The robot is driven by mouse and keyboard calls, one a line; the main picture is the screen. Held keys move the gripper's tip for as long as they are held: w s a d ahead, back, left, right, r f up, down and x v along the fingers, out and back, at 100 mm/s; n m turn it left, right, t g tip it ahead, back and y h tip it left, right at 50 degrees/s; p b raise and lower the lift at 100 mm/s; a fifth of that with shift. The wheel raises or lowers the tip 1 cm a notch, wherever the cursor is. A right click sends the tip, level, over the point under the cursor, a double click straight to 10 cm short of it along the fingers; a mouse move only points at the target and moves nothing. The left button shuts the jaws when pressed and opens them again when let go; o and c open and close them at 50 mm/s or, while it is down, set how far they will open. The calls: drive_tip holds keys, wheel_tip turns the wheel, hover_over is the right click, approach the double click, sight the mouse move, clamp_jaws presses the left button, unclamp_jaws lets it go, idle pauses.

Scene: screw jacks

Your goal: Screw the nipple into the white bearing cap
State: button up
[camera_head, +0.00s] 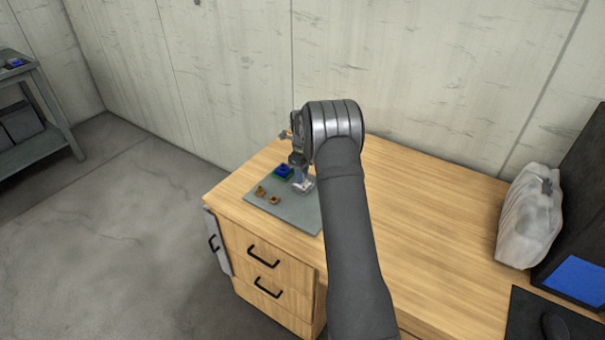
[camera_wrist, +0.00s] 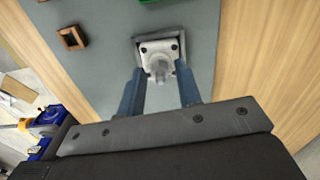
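The white bearing cap (camera_wrist: 152,48) has a square flange with bolts and sits in a grey square frame on the grey mat. It also shows in the head view (camera_head: 306,187) beneath my gripper (camera_head: 299,174). In the wrist view, my gripper (camera_wrist: 160,72) has its two blue-grey fingers apart, one on each side of a pale round piece (camera_wrist: 160,66) at the cap's middle. I see no clear contact with either finger. I cannot tell whether this piece is the nipple or part of the cap. No separate nipple can be made out.
The grey mat (camera_head: 287,216) lies on the wooden desk and holds two small brown pieces (camera_head: 261,191) (camera_head: 274,200) and a blue piece on green (camera_head: 283,171). A pale bag (camera_head: 530,215) stands at the right. The desk's middle, right of my arm, is clear.

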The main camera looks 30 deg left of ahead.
drive_tip(key=n, duration=0.5)
drive_tip(key=shift+n, duration=0.4)
drive_tip(key=n, duration=0.5)
clamp_jaws()
drive_tip(key=m, duration=0.5)
drive_tip(key=shift+m, duration=0.4)
drive_tip(key=m, duration=0.6)
drive_tip(key=shift+f, duration=0.1)
unclamp_jaws()
